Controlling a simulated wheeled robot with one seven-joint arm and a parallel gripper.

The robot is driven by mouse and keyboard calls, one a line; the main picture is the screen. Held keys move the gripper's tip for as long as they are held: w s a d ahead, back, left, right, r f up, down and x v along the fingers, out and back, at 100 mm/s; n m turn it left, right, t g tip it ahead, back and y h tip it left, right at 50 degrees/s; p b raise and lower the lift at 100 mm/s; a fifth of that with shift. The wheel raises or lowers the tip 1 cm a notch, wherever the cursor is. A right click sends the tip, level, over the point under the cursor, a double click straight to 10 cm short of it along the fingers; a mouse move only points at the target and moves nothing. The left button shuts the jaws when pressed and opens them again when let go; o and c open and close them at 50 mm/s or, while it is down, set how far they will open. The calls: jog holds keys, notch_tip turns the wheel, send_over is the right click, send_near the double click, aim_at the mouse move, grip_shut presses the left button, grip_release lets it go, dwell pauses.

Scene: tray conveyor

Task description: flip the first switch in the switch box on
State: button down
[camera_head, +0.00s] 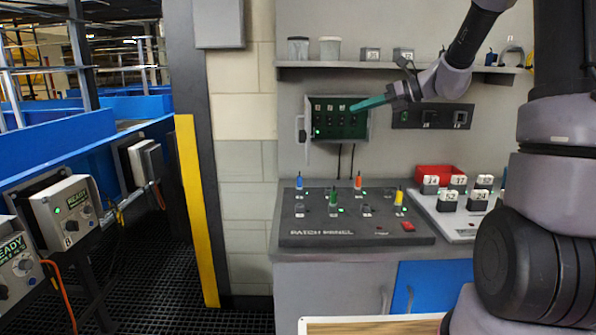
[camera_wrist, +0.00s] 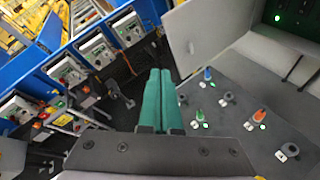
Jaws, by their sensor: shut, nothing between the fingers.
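The switch box (camera_head: 340,141) is on the wall above the counter, its door (camera_head: 301,132) swung open to the left. Inside is a dark green panel with a row of several small switches under pale labels. A green light glows at the panel's lower left. Switch positions are too small to tell. In the wrist view part of the box's dark inside (camera_wrist: 296,18) shows at the upper right, beside the grey door (camera_wrist: 207,38). My gripper (camera_head: 354,107) has teal fingers, shut and empty, reaching from the right across the box's upper right. The fingertips (camera_wrist: 160,71) point past the door's edge in the wrist view.
Below is a patch panel (camera_head: 350,240) with upright coloured plugs on the counter. A red bin (camera_head: 438,176) and numbered blocks stand to its right. A shelf (camera_head: 440,68) runs above the box. A yellow post (camera_head: 196,210) and conveyor controls are at left.

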jog(key=s+d+r+n+h, duration=0.1)
jog(key=s+d+n+h, duration=0.1)
jog(key=s+n, duration=0.6)
jog(key=s+d+r+n+t+h, duration=0.1)
jog(key=s+d+n+h, duration=0.2)
jog(key=s, duration=0.7)
jog(key=s+d+r+n+t+h, duration=0.1)
jog(key=s+n+h, duration=0.4)
jog(key=s+n, duration=0.5)
jog(key=d+n, duration=0.1)
jog(key=n, duration=0.1)
jog(key=shift+d+r+n+h, duration=0.15)
jog(key=shift+d+n+h, duration=0.05)
jog(key=shift+n+h, duration=0.1)
jog(key=shift+w, duration=0.1)
